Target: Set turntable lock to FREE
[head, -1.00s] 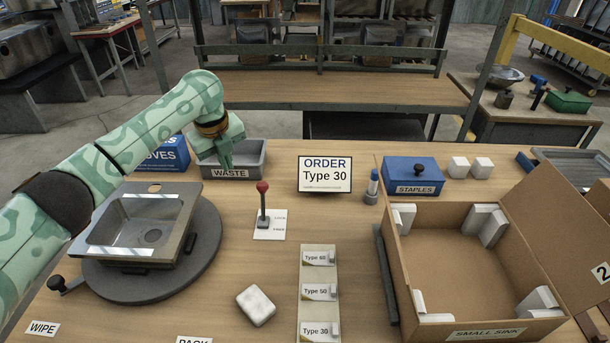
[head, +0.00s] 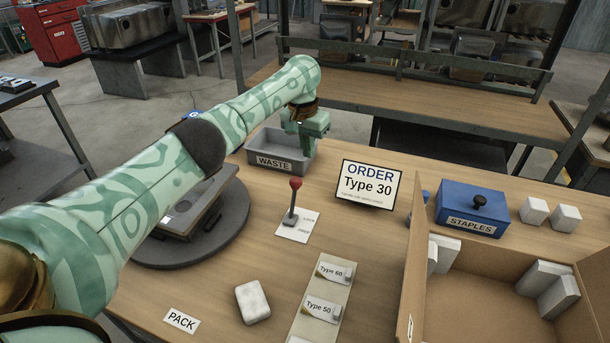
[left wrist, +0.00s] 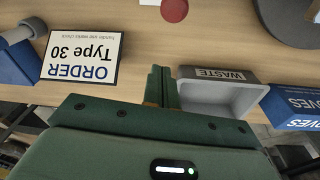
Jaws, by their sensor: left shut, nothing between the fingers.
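The turntable lock is a lever with a red knob (head: 295,184) on a small white plate (head: 298,228). The plate carries two words, the far one LOCK and the near one FREE. The lever stands nearly upright. The red knob also shows at the top edge of the left wrist view (left wrist: 174,9). My left gripper (head: 310,152) is shut and empty, beyond the lever by the right end of the waste bin. Its fingers show together in the left wrist view (left wrist: 163,88). My right gripper is not in view.
The grey waste bin (head: 264,162) stands behind the lever. The order sign (head: 368,205) reads Type 30. A white block (head: 252,301) lies in front.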

